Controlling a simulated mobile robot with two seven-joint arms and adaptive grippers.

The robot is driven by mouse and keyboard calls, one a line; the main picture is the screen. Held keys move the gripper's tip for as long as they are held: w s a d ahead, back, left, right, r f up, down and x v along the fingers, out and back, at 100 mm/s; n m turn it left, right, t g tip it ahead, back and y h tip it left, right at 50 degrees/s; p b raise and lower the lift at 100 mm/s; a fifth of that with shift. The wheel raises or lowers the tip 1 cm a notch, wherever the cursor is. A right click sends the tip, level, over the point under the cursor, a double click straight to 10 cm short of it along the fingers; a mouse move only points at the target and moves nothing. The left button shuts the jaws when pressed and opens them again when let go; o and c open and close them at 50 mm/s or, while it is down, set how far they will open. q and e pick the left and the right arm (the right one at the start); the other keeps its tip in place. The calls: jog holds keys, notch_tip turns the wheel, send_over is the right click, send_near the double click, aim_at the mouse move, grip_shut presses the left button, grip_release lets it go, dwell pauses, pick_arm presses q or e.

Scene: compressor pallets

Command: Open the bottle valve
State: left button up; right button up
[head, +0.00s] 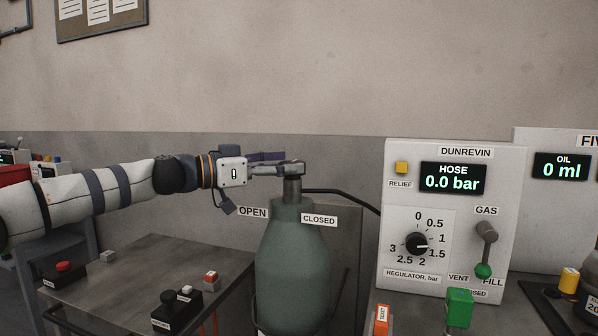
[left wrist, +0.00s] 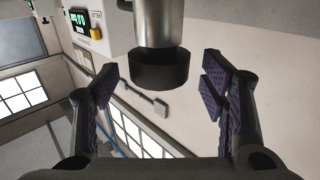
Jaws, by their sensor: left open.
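The grey-green gas bottle (head: 292,265) stands upright in the middle of the head view. Its metal neck (head: 292,189) rises to the valve, which is largely hidden by my gripper there. My left gripper (head: 283,162) reaches in from the left at valve height. In the left wrist view the dark round valve knob (left wrist: 158,70) sits on a pale metal stem, between the two spread fingers (left wrist: 160,88). Gaps show on both sides of the knob, so neither finger appears to touch it. An OPEN label (head: 253,212) and a CLOSED label (head: 319,219) flank the bottle's shoulder. My right gripper is not in view.
The DUNREVIN panel (head: 398,290) stands right of the bottle, with a hose display reading 0.0 bar, a regulator dial (head: 416,244) and a gas lever (head: 486,245). A grey bench (head: 130,285) lies below my left arm.

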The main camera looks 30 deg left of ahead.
pick_arm(q)
jog(key=shift+x, duration=1)
jog(key=shift+r, duration=0.25)
jog(key=c, duration=1.2)
